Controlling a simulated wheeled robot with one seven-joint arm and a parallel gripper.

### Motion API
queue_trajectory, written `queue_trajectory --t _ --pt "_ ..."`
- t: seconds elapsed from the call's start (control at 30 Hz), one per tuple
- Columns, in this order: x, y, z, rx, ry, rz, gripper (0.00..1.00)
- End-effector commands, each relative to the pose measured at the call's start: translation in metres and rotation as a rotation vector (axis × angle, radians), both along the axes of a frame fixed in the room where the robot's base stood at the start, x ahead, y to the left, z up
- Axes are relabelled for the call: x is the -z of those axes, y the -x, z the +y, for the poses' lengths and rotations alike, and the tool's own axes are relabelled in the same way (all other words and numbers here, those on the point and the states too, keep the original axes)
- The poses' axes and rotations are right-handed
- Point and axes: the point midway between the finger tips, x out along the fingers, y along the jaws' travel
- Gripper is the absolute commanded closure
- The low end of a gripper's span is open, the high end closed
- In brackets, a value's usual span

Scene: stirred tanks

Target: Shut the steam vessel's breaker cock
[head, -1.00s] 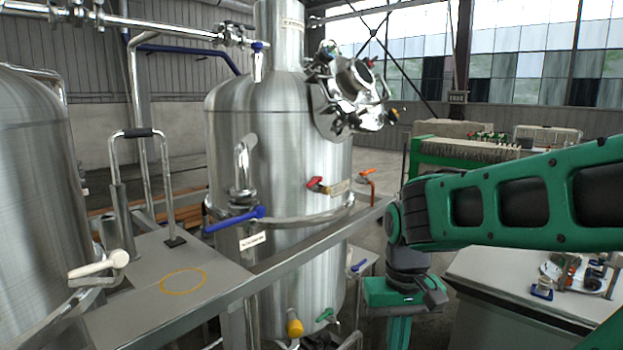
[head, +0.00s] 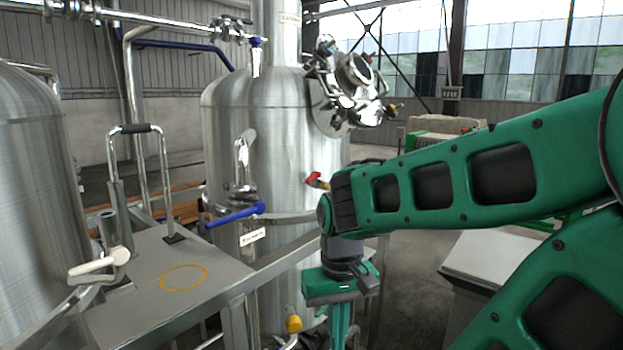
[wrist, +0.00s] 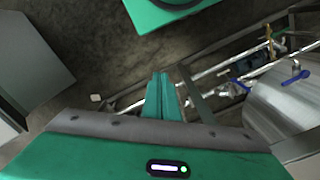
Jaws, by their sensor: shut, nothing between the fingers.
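The tall steel vessel (head: 235,140) stands in the middle of the head view. A blue lever (head: 235,217) with a white tag below it sits on its left front, and a red lever (head: 317,180) sits to the right, partly behind my arm. The tags are too small to read, so I cannot tell which lever is the breaker cock. My gripper (head: 340,330) points down, shut and empty, in front of the vessel's lower right side. In the wrist view my gripper's fingers (wrist: 161,76) are together above the floor, and a blue lever (wrist: 295,74) shows at the right.
A grey platform (head: 140,255) with a hoop handle (head: 165,180) and a white lever (head: 100,262) is at left. A rail crosses before the vessel. A yellow-handled fitting (head: 293,323) is low beside my gripper. A grey bench (head: 500,260) stands at right.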

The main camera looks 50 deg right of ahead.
Motion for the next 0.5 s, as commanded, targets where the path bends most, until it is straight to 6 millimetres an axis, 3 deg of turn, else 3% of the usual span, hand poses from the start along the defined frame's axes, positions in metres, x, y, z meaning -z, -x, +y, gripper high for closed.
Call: queue_trajectory --t 0.2,0.27,0.37,0.5 --pt "-0.008 0.007 -0.002 0.006 -0.001 -0.023 1.0" --pt "-0.015 -0.001 -0.006 0.023 -0.003 -0.047 1.0" --pt "-0.037 -0.033 -0.02 0.077 -0.011 -0.119 1.0" --pt "-0.095 -0.096 -0.068 0.191 -0.02 -0.288 1.0"
